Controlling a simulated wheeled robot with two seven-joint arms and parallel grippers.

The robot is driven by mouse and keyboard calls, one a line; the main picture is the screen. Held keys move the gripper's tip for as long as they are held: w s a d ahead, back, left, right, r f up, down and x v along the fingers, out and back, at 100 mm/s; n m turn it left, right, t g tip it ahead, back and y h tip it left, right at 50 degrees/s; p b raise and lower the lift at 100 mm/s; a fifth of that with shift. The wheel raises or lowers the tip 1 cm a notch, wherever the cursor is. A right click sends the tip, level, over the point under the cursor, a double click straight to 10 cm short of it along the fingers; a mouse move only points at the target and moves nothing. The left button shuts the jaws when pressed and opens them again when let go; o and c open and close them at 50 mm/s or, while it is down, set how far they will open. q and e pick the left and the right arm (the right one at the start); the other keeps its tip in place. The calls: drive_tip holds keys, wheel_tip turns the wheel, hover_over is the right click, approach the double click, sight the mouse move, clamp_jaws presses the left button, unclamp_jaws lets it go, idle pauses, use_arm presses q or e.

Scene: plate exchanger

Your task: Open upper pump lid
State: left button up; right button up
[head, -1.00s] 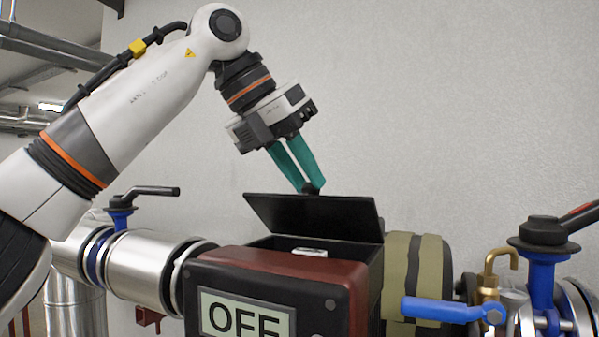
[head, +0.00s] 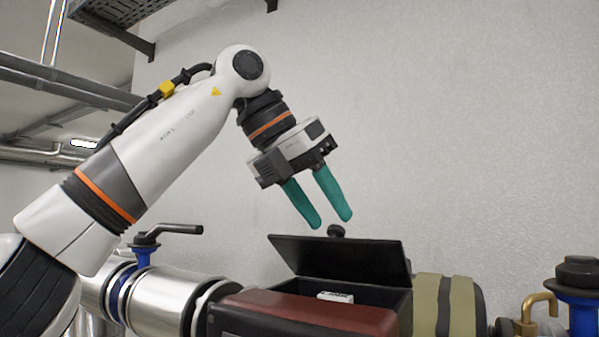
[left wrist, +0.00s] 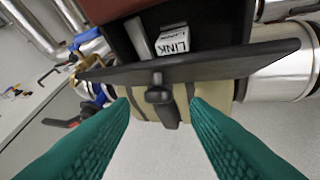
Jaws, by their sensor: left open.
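The black pump lid (head: 340,256) stands raised and tilted back over the open box behind the dark red pump housing (head: 310,312). In the left wrist view the fingers (left wrist: 160,108) lie on either side of the knob. My right gripper is out of view.
Inside the open box is a white block marked LINK (left wrist: 174,38); it also shows in the head view (head: 335,296). Steel pipes (head: 165,301) and a blue valve with a black handle (head: 165,230) stand left. Another valve (head: 578,290) stands right.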

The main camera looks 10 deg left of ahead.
use_arm(q)
drive_tip(key=v, duration=1.1)
drive_tip(key=shift+f, duration=0.15)
